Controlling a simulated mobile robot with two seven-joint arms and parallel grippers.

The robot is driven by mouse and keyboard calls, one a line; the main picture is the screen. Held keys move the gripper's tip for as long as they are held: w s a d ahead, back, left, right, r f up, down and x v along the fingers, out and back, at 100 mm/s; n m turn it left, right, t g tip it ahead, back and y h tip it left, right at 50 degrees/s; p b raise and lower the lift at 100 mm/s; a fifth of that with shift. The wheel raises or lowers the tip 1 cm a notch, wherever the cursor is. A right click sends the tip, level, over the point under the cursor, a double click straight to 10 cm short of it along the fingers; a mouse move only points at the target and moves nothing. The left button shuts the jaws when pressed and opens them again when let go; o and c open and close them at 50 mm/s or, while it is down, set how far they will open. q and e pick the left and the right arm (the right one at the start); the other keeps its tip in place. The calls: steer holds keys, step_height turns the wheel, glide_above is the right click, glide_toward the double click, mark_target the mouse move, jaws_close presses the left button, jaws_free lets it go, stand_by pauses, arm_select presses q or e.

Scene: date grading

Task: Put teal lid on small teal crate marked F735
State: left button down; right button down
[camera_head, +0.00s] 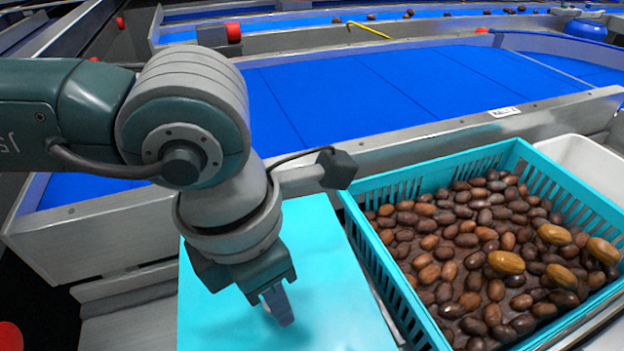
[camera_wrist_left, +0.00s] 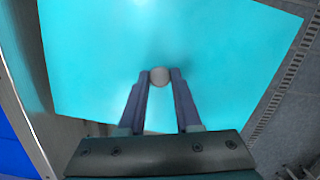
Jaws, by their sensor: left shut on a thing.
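The teal lid (camera_head: 325,285) is a flat, plain panel left of the teal crate (camera_head: 408,302) in the head view. It fills much of the left wrist view (camera_wrist_left: 110,50). My left gripper (camera_head: 279,306) points down over the lid; in the wrist view its two fingers (camera_wrist_left: 160,82) are shut on the lid's round grey knob (camera_wrist_left: 159,76). What lies under the lid is hidden, and I cannot tell how high it is. The crate is open, slatted and filled with brown dates (camera_head: 470,240). No F735 marking is readable. My right gripper is not in view.
A blue conveyor (camera_head: 400,90) with a metal side rail (camera_head: 430,140) runs behind the lid and crate. A white bin (camera_head: 580,160) stands right of the crate. A yellow hooked rod (camera_head: 368,28) and a red cylinder (camera_head: 233,32) are farther back.

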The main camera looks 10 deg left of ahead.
arm_select(q)
steer(key=shift+f, duration=0.15)
stand_by(0.6)
steer(key=shift+c, duration=0.6)
jaws_free()
step_height(320, 180, up, 7)
steer(key=p, duration=0.5)
steer(key=shift+p, duration=0.3)
stand_by(0.4)
